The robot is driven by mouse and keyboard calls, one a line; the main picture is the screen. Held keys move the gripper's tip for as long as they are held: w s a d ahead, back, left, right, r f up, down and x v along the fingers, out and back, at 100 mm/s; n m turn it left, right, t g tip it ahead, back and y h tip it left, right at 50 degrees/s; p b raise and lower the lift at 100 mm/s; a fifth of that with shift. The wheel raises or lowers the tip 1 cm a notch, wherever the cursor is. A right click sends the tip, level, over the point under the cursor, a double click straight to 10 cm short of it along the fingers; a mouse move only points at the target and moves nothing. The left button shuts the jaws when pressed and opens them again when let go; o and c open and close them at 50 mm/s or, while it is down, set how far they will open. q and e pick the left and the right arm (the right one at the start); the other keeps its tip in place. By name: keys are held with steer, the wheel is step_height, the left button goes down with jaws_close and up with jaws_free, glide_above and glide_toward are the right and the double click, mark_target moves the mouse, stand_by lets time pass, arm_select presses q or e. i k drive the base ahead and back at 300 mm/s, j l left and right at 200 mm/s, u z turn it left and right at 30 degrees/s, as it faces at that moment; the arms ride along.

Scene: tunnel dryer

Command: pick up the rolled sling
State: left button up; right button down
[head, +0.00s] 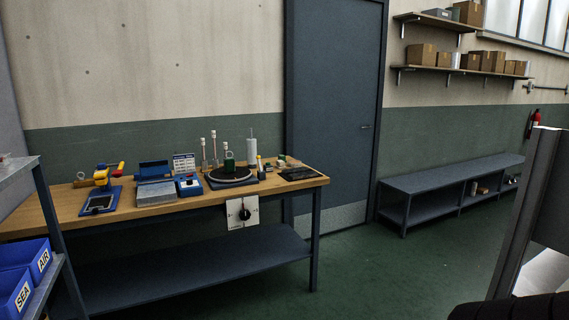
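I cannot pick out a rolled sling with certainty. Small items stand on the wooden-topped workbench (275,196) at the left. Neither of my grippers is in view.
A blue-grey door (333,110) is behind the workbench. A low grey bench (450,176) runs along the wall at the right. Blue bins (12,290) sit on a rack at the left edge. Green floor between is clear.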

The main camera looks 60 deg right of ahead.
mark_target(229, 162)
steer(key=z, duration=1.35)
steer(key=i+u, duration=0.15)
steer(key=i, duration=1.1)
